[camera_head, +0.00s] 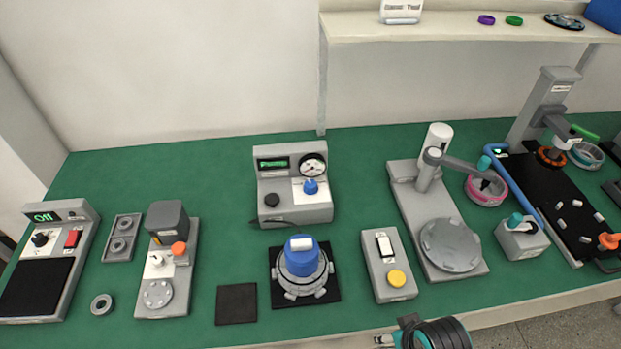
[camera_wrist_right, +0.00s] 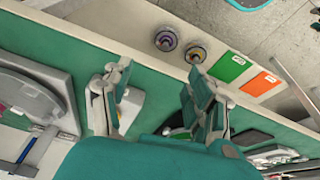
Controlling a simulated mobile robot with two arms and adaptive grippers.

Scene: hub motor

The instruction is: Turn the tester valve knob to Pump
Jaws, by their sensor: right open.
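The tester (camera_head: 265,215) is a grey box at the back middle of the green bench in the head view. Its front has a green display, a round gauge, a black knob (camera_head: 271,200) and a blue valve knob (camera_head: 310,186) on a white label. The label's words are too small to read, so the knob's setting cannot be told. My right gripper is open and empty in the wrist view (camera_wrist_right: 160,95). In the head view my right arm shows at the bottom edge, well in front of the tester and apart from it. My left gripper is not in view.
A blue-topped hub (camera_head: 302,262) on a black pad stands in front of the tester. A grey switch box with a yellow button (camera_head: 388,264) is right of it. A grey stand with a round plate (camera_head: 450,245) is farther right. A black square pad (camera_head: 236,304) lies left of the hub.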

